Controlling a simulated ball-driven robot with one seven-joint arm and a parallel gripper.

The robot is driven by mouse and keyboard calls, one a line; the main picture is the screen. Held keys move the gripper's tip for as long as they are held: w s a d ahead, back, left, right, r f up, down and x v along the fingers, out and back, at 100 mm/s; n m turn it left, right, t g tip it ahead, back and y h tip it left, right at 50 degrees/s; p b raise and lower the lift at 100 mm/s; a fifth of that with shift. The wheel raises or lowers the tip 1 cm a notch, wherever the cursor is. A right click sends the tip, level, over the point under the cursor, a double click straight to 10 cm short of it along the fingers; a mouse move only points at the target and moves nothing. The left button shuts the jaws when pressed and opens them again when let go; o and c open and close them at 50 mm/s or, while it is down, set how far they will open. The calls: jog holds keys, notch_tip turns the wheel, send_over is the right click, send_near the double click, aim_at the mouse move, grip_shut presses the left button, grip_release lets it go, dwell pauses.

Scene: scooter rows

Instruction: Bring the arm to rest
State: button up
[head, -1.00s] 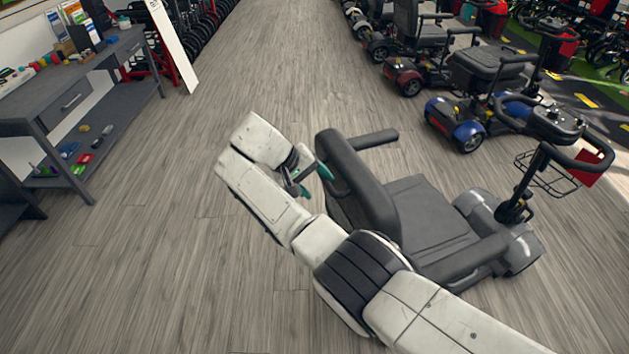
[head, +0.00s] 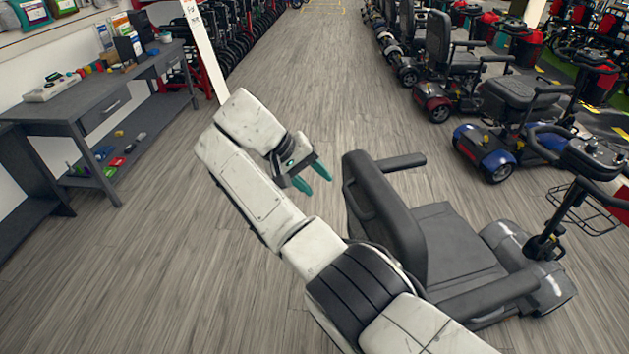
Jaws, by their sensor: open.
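My arm (head: 262,205) reaches up from the bottom of the head view and bends over at its upper end. My gripper (head: 314,180) has teal fingertips, which are apart and hold nothing. It points right and slightly down, in mid-air to the left of the grey scooter's seat back (head: 383,205). A small gap shows between the fingertips and the seat back in the picture. How far apart they are in depth I cannot tell.
The grey scooter (head: 452,245) stands close on the right of my arm. A row of scooters (head: 490,150) runs back along the right. A grey workbench (head: 110,98) with small items stands at the left. The wood floor aisle (head: 300,70) between is clear.

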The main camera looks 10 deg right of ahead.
jog(key=s+d+f+y, duration=0.2)
jog(key=s+d+f, duration=0.1)
jog(key=s+f, duration=0.7)
jog(key=s+d+f+y, duration=0.25)
jog(key=s+f, duration=0.45)
jog(key=f, duration=0.5)
jog(key=s+d, duration=0.3)
jog(key=s, duration=0.6)
jog(key=s+d+y, duration=0.1)
jog(key=s+d, duration=0.2)
jog(key=s, duration=0.6)
jog(key=s+d+m+y, duration=0.1)
jog(key=s+d, duration=0.2)
jog(key=s, duration=0.6)
jog(key=shift+s+d+r+t, duration=0.2)
jog(key=shift+d+t, duration=0.1)
jog(key=shift+d, duration=0.1)
